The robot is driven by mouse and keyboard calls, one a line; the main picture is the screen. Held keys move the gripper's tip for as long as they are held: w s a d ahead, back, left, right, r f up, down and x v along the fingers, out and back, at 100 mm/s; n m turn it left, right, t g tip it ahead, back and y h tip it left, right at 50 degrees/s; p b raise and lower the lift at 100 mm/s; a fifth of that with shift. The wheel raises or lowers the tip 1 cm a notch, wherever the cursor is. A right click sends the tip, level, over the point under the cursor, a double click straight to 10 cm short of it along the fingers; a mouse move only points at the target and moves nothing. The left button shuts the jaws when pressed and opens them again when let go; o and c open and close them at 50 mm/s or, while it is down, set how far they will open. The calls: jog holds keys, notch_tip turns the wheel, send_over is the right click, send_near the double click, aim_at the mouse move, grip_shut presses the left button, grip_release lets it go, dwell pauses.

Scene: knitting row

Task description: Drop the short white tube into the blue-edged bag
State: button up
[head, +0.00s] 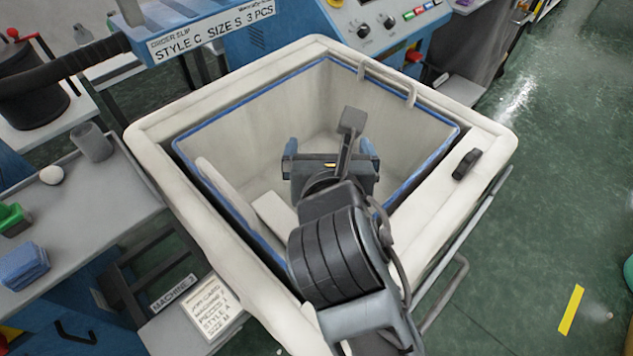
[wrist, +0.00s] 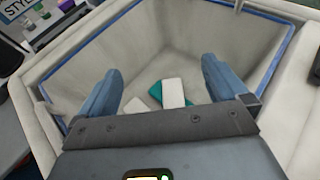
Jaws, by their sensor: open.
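The blue-edged bag (head: 195,133) is a large cream bin liner with a blue rim, open at the top. My gripper (head: 330,147) is over the bag's opening, its blue fingers pointing down into it. In the wrist view my gripper (wrist: 161,72) is open, with nothing between its fingers. A short white piece (wrist: 173,92), perhaps the short white tube, lies low in the bag, partly over a teal piece (wrist: 155,92). A second pale piece (wrist: 135,106) lies beside them, partly hidden by my gripper. I cannot tell for certain which is the tube.
A grey bench (head: 75,235) at left bears a grey cylinder (head: 92,142), a small white ball (head: 51,175), a green item (head: 12,218) and a blue block (head: 22,265). A blue machine panel (head: 375,28) stands behind the bag. The green floor at right is mostly clear.

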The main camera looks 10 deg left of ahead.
jog(key=v, duration=0.6)
jog(key=shift+a, duration=0.1)
dwell(0.3)
